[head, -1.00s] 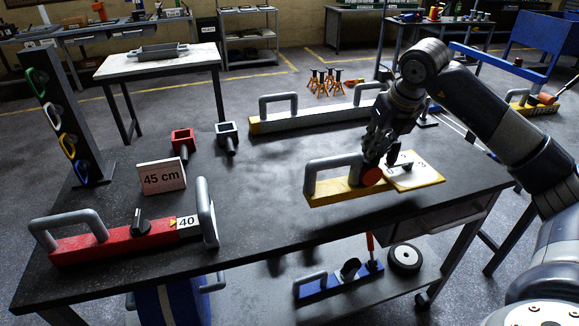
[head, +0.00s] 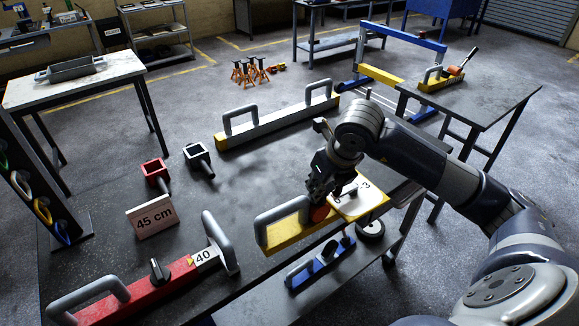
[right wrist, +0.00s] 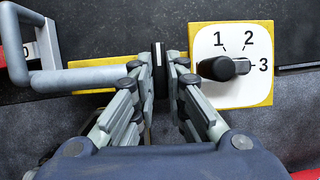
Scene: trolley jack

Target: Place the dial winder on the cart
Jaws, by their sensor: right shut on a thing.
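My right gripper (right wrist: 161,75) is shut on the disc, seen edge-on there as a dark rim with a white line. The winder is at the right front of the dark tabletop (head: 185,240); I cannot tell whether it touches it. No separate cart is clear to me. My left gripper is not in view.
A side table (head: 490,100) stands right, holding a yellow block.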

